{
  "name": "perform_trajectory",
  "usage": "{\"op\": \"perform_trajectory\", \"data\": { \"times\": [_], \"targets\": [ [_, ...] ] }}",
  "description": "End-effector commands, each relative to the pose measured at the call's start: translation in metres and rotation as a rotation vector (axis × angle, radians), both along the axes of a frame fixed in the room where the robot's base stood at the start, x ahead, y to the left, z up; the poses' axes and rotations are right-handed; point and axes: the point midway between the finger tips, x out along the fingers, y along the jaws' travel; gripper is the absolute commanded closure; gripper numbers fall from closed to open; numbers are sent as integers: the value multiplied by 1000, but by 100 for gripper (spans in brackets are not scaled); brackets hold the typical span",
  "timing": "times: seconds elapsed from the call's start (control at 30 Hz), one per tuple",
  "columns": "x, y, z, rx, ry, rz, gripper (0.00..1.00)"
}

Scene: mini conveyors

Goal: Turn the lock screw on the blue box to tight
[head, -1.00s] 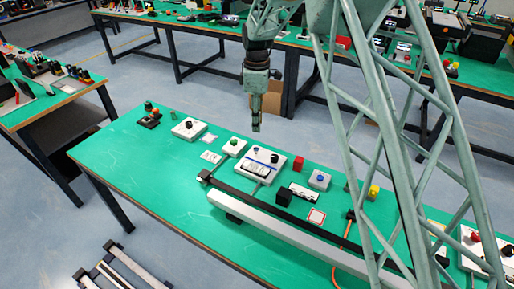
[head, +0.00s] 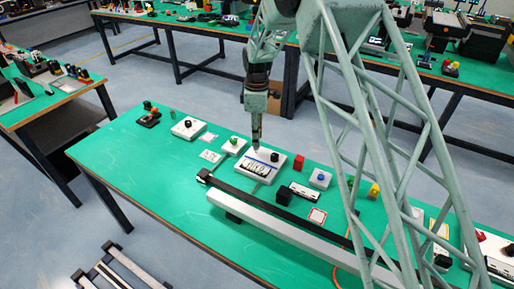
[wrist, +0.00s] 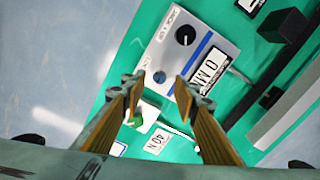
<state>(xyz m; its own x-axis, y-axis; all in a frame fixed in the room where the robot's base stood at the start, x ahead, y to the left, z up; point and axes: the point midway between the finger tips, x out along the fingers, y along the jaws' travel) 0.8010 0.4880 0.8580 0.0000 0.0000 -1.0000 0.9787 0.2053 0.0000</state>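A light grey box with a blue stripe (head: 252,165) lies on the green bench in the head view. The wrist view shows this box (wrist: 219,43) with a round black knob (wrist: 185,35), a blue stripe and a white plate with black lettering. No other blue-marked knob is clear to me. My gripper (wrist: 160,88) is open and empty, its two fingers apart above the box's near edge, with the knob beyond the fingertips. In the head view my gripper (head: 256,143) hangs over the back of the box, apparently clear of it.
A small white box with a dark-green knob (head: 234,146) stands left of the box. A long black rail (head: 260,200) runs along the front.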

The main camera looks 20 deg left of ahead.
Motion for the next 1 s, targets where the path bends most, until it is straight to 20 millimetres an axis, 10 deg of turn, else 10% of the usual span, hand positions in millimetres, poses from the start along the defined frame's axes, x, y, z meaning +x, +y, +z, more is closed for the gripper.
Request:
{"op": "perform_trajectory", "data": {
  "times": [0.4, 1.0],
  "targets": [
    [0, 0, -45, 0, 0, 0, 72],
    [0, 0, -52, 0, 0, 0, 82]
  ]
}}
